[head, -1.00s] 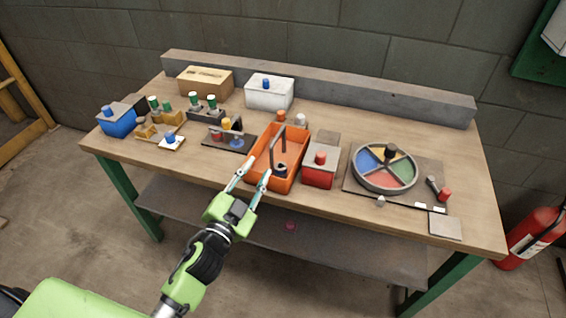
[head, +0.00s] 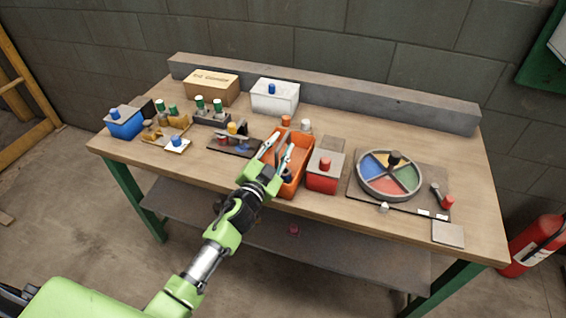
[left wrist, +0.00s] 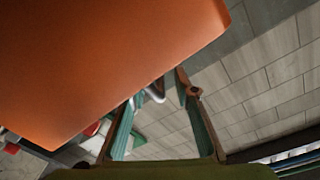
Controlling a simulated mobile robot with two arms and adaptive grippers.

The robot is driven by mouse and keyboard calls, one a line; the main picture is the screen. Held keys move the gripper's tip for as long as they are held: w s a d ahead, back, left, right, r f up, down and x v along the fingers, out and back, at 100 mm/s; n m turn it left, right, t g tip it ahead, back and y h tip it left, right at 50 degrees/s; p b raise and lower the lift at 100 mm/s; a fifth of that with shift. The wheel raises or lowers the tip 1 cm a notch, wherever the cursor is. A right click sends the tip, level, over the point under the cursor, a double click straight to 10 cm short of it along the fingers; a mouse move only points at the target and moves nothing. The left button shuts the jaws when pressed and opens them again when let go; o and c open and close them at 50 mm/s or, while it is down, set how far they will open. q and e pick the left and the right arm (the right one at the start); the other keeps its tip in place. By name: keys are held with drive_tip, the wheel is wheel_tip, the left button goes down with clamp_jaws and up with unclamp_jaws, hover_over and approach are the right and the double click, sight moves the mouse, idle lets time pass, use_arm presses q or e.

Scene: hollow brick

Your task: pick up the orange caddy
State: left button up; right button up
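The orange caddy (head: 301,158) stands on the workbench, left of the red box. My left gripper (head: 275,149) reaches over its left front part, fingers pointing toward the back. The fingers are apart, and my gripper hides much of the caddy's dark handle. In the left wrist view a large orange surface (left wrist: 100,60), which looks like the caddy's wall, fills the upper left. The two fingers of my left gripper (left wrist: 157,88) are spread there, with a small grey curved piece near their tips. I cannot tell whether they touch the handle. My right gripper is not in view.
The red box (head: 321,183) with a grey lid stands close on the caddy's right. A dark board (head: 226,147) with small parts lies close on its left. A round sectioned tray (head: 390,174) is further right. A grey beam (head: 330,95) runs along the back.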

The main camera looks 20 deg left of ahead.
use_arm(q)
drive_tip(key=shift+w, duration=0.25)
clamp_jaws()
